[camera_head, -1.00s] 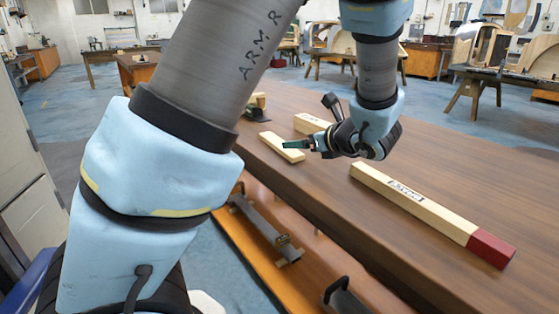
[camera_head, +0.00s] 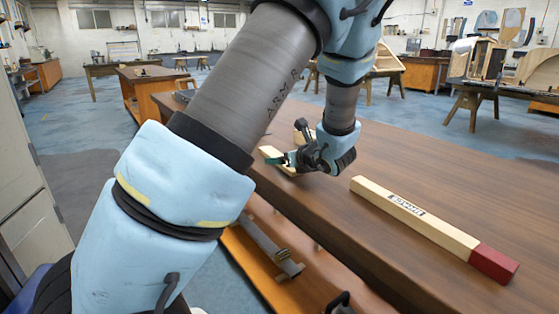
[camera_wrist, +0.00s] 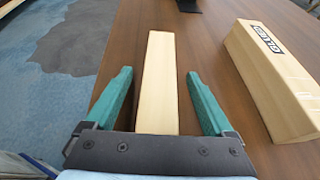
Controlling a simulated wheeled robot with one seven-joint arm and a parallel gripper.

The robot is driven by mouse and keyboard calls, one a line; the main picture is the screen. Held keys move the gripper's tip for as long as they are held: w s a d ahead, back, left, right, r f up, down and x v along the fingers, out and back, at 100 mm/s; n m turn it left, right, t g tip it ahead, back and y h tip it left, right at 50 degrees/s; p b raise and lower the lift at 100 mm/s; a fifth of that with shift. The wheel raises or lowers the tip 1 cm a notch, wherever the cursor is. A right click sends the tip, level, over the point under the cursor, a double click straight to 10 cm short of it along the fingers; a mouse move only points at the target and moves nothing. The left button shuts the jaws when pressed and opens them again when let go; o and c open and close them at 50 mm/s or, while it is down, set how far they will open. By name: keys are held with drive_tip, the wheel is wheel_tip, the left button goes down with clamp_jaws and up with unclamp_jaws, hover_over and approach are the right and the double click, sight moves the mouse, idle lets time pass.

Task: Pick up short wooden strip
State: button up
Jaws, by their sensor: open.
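The short wooden strip (camera_wrist: 158,75) is pale and lies on the brown table near its edge. In the wrist view it runs lengthwise between the two green fingers of my gripper (camera_wrist: 160,90), with a gap on each side. My gripper is open and empty. In the head view my gripper (camera_head: 284,160) is low over the near end of the strip (camera_head: 272,153). My own wrist hides part of the strip there. I cannot tell how high the fingertips are above the table.
A thicker labelled wooden block (camera_wrist: 268,75) lies right of my gripper in the wrist view. The table edge and floor are close on the left.

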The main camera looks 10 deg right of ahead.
drive_tip(key=shift+c, duration=0.2)
clamp_jaws()
idle(0.5)
